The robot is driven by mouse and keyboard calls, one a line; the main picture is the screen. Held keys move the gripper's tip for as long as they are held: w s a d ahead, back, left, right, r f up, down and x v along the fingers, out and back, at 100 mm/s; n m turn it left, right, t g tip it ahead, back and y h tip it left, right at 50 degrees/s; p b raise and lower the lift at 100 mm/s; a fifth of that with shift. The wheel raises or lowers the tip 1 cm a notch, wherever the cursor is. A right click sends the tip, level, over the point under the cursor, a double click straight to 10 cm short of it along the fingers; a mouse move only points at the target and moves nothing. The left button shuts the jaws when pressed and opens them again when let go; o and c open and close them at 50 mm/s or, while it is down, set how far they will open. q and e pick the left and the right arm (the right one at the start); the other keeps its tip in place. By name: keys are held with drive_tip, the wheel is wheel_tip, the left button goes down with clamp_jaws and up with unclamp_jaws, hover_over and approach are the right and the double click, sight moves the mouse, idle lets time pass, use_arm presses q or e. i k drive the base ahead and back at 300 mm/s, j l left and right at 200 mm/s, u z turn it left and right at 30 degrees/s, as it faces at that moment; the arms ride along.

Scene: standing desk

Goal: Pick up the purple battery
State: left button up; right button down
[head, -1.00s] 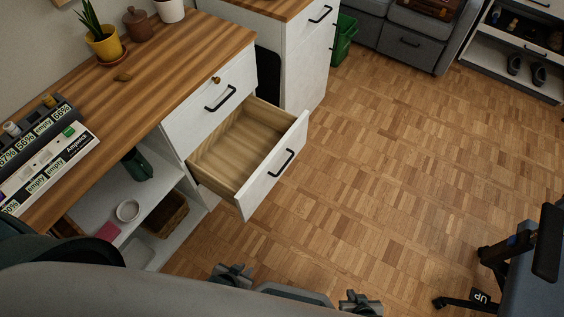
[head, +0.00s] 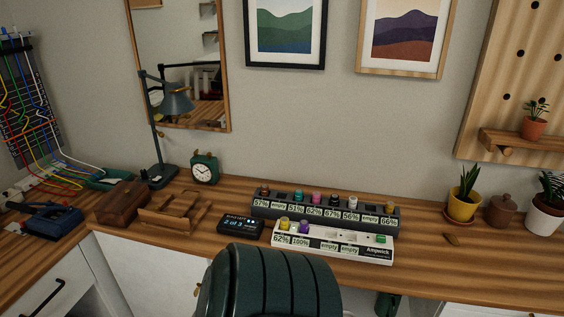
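The purple battery (head: 305,227) stands upright in the white front charger (head: 345,244), beside a yellow battery (head: 284,223). The label below the purple one seems to read 100%, and the yellow one's 62%. A green piece (head: 380,239) sits at the charger's right end by the Ampwick label. Behind it, a dark charger (head: 396,226) holds a row of several batteries, including a pink one (head: 315,197) and a dark blue one (head: 333,200). Neither of my grippers is in view.
A clock (head: 204,169), lamp (head: 161,174) and wooden holder (head: 175,213) stand further left; plants (head: 463,203) stand right.

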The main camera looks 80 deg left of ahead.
sight(304, 224)
drive_tip(key=u, duration=2.3)
drive_tip(key=i+j, duration=0.1)
drive_tip(key=j, duration=0.2)
drive_tip(key=i+j, duration=0.15)
drive_tip(key=j, duration=0.15)
